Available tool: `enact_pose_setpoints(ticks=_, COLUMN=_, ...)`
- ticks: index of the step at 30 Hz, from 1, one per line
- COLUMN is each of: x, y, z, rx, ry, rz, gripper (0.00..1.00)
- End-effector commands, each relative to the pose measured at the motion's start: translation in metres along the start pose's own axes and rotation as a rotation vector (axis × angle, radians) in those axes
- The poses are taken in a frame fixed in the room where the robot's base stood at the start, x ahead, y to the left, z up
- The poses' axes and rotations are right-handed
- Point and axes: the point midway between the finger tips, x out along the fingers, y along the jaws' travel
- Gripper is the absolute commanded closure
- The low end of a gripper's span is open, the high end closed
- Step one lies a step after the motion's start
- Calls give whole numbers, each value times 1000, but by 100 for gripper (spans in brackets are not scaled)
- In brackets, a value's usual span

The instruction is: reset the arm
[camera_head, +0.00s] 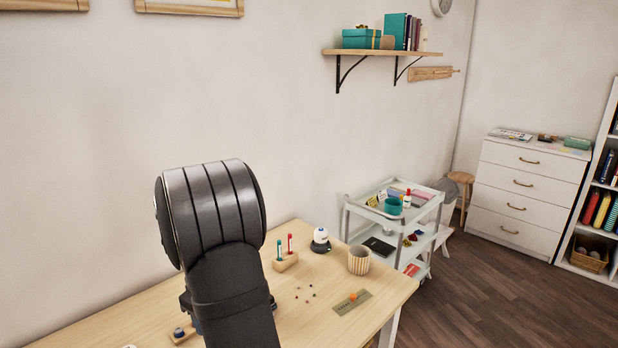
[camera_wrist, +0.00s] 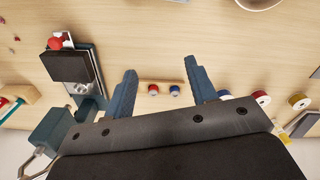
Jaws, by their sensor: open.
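My gripper (camera_wrist: 157,92) shows in the wrist view above the wooden table (camera_wrist: 150,40). Its two blue-grey fingers are apart, with nothing held between them. Beyond the fingertips a small wooden holder (camera_wrist: 139,86) bears a red-topped piece (camera_wrist: 153,89) and a blue-topped piece (camera_wrist: 174,90). In the head view my dark arm rises in front of the table (camera_head: 320,290) and hides part of it, and the gripper's fingers are hidden there.
In the wrist view a dark device with a red knob (camera_wrist: 55,43) stands left, spools (camera_wrist: 261,98) right.

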Motion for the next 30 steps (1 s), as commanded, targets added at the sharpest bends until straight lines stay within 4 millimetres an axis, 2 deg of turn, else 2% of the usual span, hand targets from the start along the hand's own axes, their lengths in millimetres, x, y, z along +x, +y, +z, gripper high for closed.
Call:
enact_pose_setpoints(ticks=3, x=2, y=12, z=-19, rx=9, ry=0, rz=0, gripper=48)
enact_pose_setpoints(ticks=15, x=6, y=45, z=-72, rx=39, ry=-1, rz=-1, gripper=48)
enact_pose_setpoints(ticks=21, x=8, y=55, z=-87, rx=48, ry=-1, rz=-1, gripper=48)
enact_pose_setpoints(ticks=30, x=9, y=58, z=-92, rx=51, ry=-1, rz=-1, gripper=48)
